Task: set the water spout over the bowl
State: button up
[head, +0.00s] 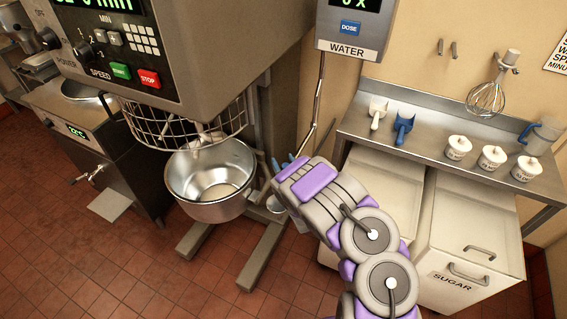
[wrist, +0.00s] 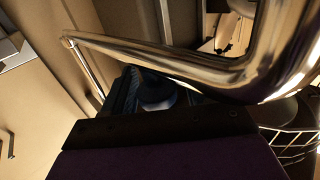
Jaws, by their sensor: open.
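The steel mixing bowl (head: 181,184) sits under the mixer's wire guard. The thin metal water spout (head: 318,100) hangs from the grey water unit (head: 346,50). Its lower part comes down beside my gripper (head: 284,164), just right of the bowl's rim. Where the spout's outlet is, I cannot tell. In the wrist view, the shiny bent spout pipe (wrist: 200,66) crosses close in front of my gripper (wrist: 150,92). The gripper's dark blue fingers are open and partly hidden behind the pipe. Whether they touch it is unclear.
The mixer guard (head: 185,122) and mixer body stand close left of my arm. A steel shelf (head: 440,165) with scoops and white tubs is at right, above white bins (head: 465,230). A whisk (head: 487,98) hangs on the wall. Tiled floor is free in front.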

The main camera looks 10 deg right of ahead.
jog(key=shift+c, duration=0.3)
jog(key=shift+d, duration=0.1)
grip_shut()
